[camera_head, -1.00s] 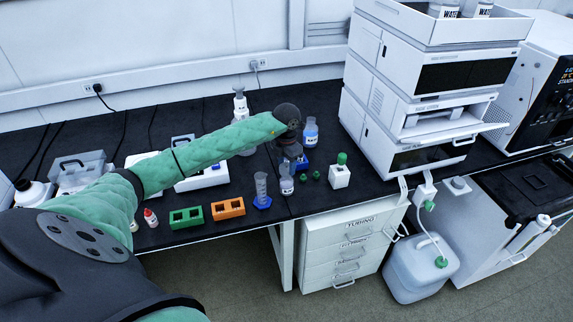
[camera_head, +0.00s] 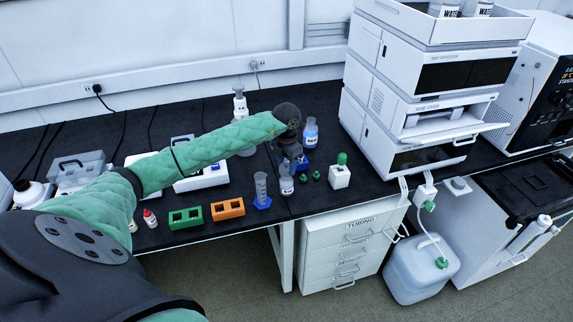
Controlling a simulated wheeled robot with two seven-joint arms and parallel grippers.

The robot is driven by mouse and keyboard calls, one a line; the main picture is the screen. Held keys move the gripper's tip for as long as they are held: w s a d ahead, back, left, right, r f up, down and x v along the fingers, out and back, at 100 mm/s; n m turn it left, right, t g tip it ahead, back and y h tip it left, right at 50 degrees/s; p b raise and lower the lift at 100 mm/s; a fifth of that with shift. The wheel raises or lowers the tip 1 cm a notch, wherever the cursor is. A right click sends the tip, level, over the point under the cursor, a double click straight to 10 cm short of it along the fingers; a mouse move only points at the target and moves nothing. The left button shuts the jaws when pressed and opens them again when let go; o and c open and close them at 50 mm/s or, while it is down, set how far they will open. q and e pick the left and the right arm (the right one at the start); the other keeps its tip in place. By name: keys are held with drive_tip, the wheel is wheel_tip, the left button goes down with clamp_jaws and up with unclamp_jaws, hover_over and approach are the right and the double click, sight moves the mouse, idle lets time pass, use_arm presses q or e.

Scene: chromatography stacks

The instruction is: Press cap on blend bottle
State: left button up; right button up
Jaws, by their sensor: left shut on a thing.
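A small clear bottle with a white label (camera_head: 286,187), which looks like the blend bottle, stands upright near the bench's front edge. My left gripper (camera_head: 287,165) points down right over its top and is shut. The jaws hide the bottle's neck and what they hold, which seems to be the cap. I cannot tell whether the cap sits on the neck. My right gripper is not in view.
A blue-based graduated cylinder (camera_head: 261,188) stands close on the left. Two small green caps (camera_head: 304,175) and a white block with a green top (camera_head: 340,172) are on the right. A blue-liquid bottle (camera_head: 310,132) stands behind. Orange (camera_head: 229,208) and green (camera_head: 186,218) racks lie at the left front.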

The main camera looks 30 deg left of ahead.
use_arm(q)
drive_tip(key=shift+f+b, duration=0.2)
drive_tip(key=shift+b, duration=0.45)
idle(1.0)
idle(0.4)
drive_tip(key=o, duration=1.5)
drive_tip(key=shift+r, duration=0.1)
drive_tip(key=shift+r+p, duration=0.9)
drive_tip(key=shift+r, duration=2.55)
clamp_jaws()
